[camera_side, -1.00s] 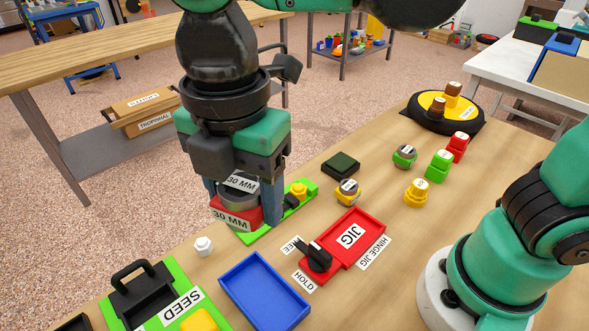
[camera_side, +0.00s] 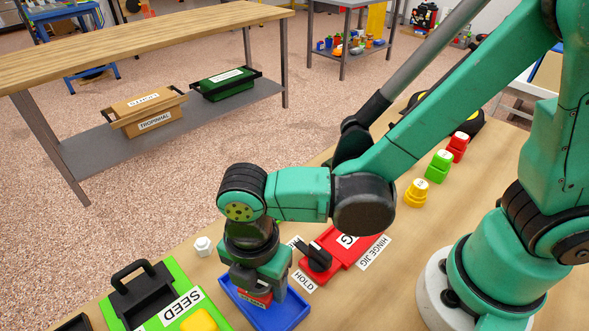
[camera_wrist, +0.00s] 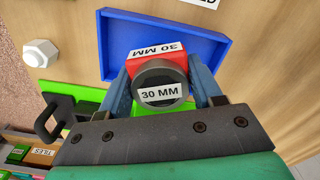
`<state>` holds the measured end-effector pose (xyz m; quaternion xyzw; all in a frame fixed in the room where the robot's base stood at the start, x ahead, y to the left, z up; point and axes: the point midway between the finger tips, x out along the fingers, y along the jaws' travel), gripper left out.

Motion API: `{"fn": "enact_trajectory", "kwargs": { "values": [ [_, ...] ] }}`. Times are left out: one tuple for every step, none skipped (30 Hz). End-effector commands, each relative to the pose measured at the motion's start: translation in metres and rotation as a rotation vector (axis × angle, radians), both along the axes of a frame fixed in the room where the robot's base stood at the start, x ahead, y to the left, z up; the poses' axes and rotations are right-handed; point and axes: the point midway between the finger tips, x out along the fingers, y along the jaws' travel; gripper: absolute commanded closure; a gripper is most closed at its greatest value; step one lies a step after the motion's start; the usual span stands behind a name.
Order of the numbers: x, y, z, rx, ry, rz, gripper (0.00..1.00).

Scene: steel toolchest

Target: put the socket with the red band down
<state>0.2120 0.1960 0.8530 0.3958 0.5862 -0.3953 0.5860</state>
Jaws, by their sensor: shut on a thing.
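The socket with the red band (camera_wrist: 158,62) is between the fingers of my gripper (camera_wrist: 162,88) in the wrist view. Its dark round end and two "30 MM" labels show. My gripper is shut on it. In the side view my gripper (camera_side: 257,292) points down over the blue tray (camera_side: 288,312), and a bit of the red band (camera_side: 262,299) shows between the fingers. The tray also shows in the wrist view (camera_wrist: 212,50), behind and around the socket. I cannot tell whether the socket touches the tray floor.
A red jig (camera_side: 345,250) with a black clamp and a HOLD label lies just right of the tray. A green SEED board (camera_side: 165,300) with a black handled piece is at left. A white hex piece (camera_side: 203,246) stands behind. Yellow, green and red pieces (camera_side: 438,167) stand farther right.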

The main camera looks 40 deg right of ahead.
Motion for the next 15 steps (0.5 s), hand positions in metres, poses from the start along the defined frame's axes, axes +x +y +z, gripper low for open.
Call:
{"fn": "enact_trajectory", "kwargs": {
  "values": [
    [0.0, 0.0, -0.006, 0.0, 0.0, 0.0, 1.0],
    [0.0, 0.0, -0.009, 0.0, 0.0, 0.0, 1.0],
    [0.0, 0.0, -0.013, 0.0, 0.0, 0.0, 1.0],
    [0.0, 0.0, -0.014, 0.0, 0.0, 0.0, 1.0],
    [0.0, 0.0, -0.016, 0.0, 0.0, 0.0, 1.0],
    [0.0, 0.0, -0.016, 0.0, 0.0, 0.0, 1.0],
    [0.0, 0.0, -0.017, 0.0, 0.0, 0.0, 1.0],
    [0.0, 0.0, -0.017, 0.0, 0.0, 0.0, 1.0],
    [0.0, 0.0, -0.017, 0.0, 0.0, 0.0, 1.0],
    [0.0, 0.0, -0.016, 0.0, 0.0, 0.0, 1.0],
    [0.0, 0.0, -0.016, 0.0, 0.0, 0.0, 1.0],
    [0.0, 0.0, -0.016, 0.0, 0.0, 0.0, 1.0],
    [0.0, 0.0, -0.017, 0.0, 0.0, 0.0, 1.0],
    [0.0, 0.0, -0.017, 0.0, 0.0, 0.0, 1.0],
    [0.0, 0.0, -0.018, 0.0, 0.0, 0.0, 1.0]
  ]
}}
